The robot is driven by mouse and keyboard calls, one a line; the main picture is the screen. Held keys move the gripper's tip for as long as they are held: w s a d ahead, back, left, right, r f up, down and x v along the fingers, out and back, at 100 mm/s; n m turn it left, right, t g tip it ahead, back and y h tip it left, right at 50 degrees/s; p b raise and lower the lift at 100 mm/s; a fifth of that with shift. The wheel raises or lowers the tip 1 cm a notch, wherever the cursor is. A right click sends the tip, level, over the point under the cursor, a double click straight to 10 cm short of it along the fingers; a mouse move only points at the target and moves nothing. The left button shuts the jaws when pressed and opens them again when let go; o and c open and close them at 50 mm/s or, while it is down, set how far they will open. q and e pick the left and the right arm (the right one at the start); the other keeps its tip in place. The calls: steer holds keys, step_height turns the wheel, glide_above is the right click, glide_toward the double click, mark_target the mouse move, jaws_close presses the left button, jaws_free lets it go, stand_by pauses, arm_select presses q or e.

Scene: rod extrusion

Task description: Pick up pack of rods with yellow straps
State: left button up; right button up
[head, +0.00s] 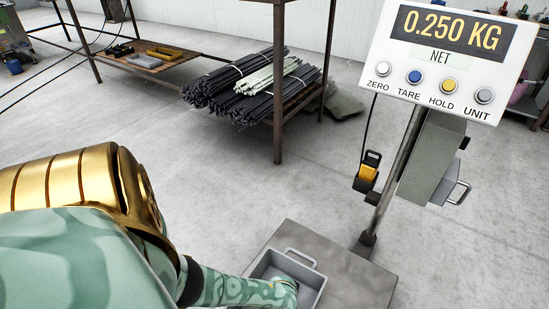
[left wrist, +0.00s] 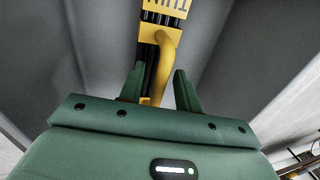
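A pack of dark rods with a yellow strap (left wrist: 165,12) lies in a grey-walled container in the left wrist view. The strap carries upside-down lettering, partly cut off. A curved yellow loop (left wrist: 165,58) runs down the pack toward the gripper. My left gripper (left wrist: 159,72) has its two green fingers apart, on either side of the pack's near end; contact is not clear. In the head view my left arm reaches down to a grey tray (head: 318,279) on the scale platform (head: 352,272). The gripper and pack do not show there. My right gripper is not in view.
The scale display (head: 440,38) reads 0.250 KG, NET. Its post (head: 392,182) rises beside the tray, with a grey box (head: 432,155) and a yellow-black device (head: 367,172) on it. Bundles of dark and pale rods (head: 250,82) lie on a rack behind. The floor between is clear.

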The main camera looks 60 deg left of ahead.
arm_select(q)
jaws_close()
stand_by(1.3)
